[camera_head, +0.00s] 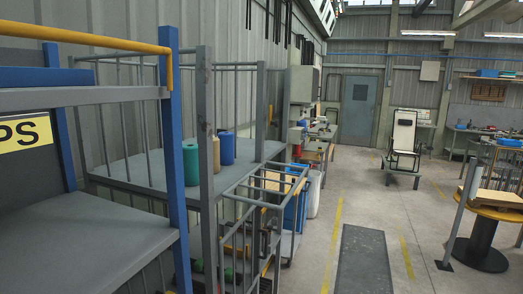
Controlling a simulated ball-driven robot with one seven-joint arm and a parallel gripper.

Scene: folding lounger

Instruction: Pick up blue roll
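The blue roll (227,148) stands upright on a grey shelf deck (150,172) at left of centre, at the right end of a short row. A tan roll (216,154) stands just left of it and a green roll (191,161) stands further left. The tan roll and a grey rack post (205,130) are close in front of the row. The lower parts of the rolls are partly hidden. My gripper is not in view.
A blue and yellow stair platform (90,235) fills the near left. Grey rails (262,190) stand right of the shelf. The concrete floor (375,215) is clear in the middle. A round yellow table (500,213) stands at right, and a white lounger (404,135) stands further back.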

